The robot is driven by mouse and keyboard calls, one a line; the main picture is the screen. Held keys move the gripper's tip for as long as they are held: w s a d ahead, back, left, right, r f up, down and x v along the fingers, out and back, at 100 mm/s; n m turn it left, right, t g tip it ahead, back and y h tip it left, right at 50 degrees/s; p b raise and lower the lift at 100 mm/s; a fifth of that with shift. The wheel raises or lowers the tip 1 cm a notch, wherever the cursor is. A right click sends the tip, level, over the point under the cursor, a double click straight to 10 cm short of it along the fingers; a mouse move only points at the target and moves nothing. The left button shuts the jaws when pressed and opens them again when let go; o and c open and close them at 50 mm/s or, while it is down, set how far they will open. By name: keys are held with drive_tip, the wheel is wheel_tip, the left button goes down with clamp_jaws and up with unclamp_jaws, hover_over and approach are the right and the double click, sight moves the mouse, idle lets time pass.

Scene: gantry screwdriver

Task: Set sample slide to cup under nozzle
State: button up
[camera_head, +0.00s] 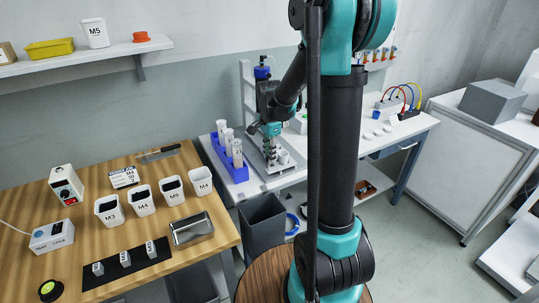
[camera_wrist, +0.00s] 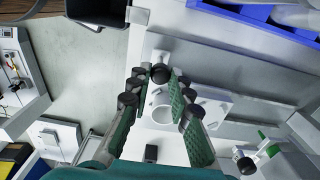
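The sample slide shows in the wrist view as a pale plate (camera_wrist: 214,101) with a round dark knob (camera_wrist: 160,73) on a white block at its end. A white cup (camera_wrist: 161,110) stands beside the plate, and also shows in the head view (camera_head: 284,157). My gripper (camera_wrist: 157,82) is open; its two green-padded fingers lie either side of the knob and cup, with no clear contact visible. In the head view my gripper (camera_head: 271,143) is above the slide base (camera_head: 276,172), partly hiding it. I cannot make out the nozzle or whether the cup is under it.
A blue rack (camera_head: 234,170) with white tubes stands left of the slide base. A gantry post (camera_head: 246,85) rises behind it. A grey bin (camera_head: 262,222) stands below the bench edge. A wooden table (camera_head: 150,165) with labelled cups is at the left.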

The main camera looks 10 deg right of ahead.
clamp_jaws()
drive_tip(key=w+a, duration=0.4)
drive_tip(key=w, duration=0.9)
drive_tip(key=shift+a, duration=0.15)
drive_tip(key=shift+w, duration=0.1)
drive_tip(key=o, duration=0.9)
unclamp_jaws()
drive_tip(key=shift+c, duration=0.2)
wheel_tip(320, 180, up, 12)
